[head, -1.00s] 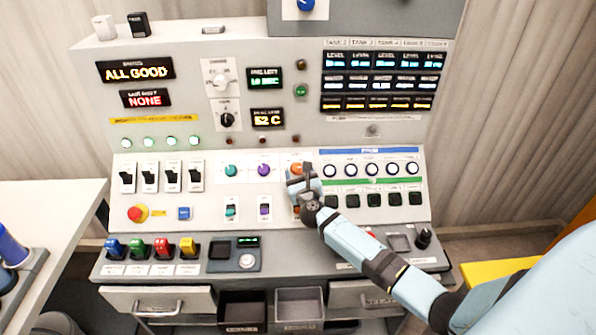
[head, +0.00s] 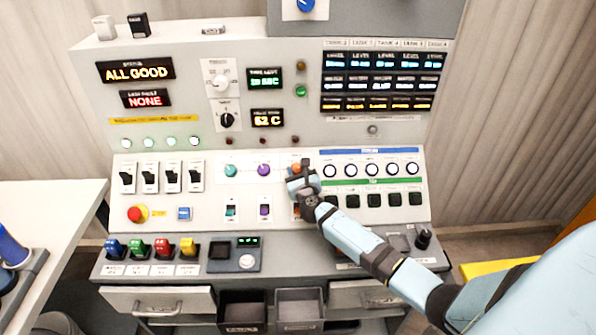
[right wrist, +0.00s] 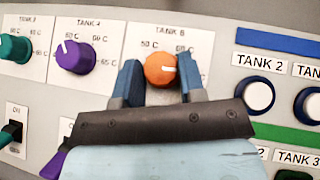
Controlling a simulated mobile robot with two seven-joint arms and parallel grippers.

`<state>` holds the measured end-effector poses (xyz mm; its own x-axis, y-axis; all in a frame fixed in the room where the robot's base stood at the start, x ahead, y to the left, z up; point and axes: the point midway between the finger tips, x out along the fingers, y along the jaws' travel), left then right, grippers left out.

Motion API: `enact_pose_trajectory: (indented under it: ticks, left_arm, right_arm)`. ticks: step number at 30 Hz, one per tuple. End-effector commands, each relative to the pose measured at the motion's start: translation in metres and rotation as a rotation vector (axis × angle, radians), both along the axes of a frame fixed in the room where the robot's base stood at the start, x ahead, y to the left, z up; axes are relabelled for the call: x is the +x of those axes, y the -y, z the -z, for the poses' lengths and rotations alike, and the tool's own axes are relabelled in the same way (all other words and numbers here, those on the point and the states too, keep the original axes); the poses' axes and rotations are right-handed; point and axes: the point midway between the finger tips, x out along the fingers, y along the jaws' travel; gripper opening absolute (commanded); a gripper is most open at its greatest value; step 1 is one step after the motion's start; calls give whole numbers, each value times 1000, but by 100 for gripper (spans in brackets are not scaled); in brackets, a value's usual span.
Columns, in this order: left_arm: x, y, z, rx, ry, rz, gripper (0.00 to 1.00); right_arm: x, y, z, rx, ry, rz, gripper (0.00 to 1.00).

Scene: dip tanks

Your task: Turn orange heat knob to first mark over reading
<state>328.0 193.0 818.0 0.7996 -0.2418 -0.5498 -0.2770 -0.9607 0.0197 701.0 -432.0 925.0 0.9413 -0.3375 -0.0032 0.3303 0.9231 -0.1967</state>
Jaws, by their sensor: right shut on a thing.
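The orange heat knob (right wrist: 158,70) sits under a label that seems to read TANK 6 in the right wrist view. Its white pointer line points right. A 50 C mark shows at its upper left and a 60 C mark at its upper right; any lower marks are hidden by my gripper. My right gripper (right wrist: 161,80) is shut on the knob, one finger on each side. The temperature display (head: 267,118) seems to read 62 C. My left gripper is not in view.
A purple knob (right wrist: 75,57) and a teal knob (right wrist: 14,48) are left of the orange one. White round buttons (right wrist: 256,97) stand close on the right. Rocker switches (head: 265,210) lie below the knobs. A red button (head: 136,213) is far left.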

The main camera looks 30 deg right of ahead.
Motion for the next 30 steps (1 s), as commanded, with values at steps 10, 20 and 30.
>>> enact_pose_trajectory:
  ticks: [10, 20, 30]
  left_arm:
    - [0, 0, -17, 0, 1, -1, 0]
    - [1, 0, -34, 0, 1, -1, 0]
    - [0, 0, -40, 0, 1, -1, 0]
  right_arm:
    - [-1, 4, -4, -106, -65, -151, 14]
    - [-1, 8, -5, -276, -168, -395, 14]
    - [0, 11, -5, -427, -260, -621, 14]
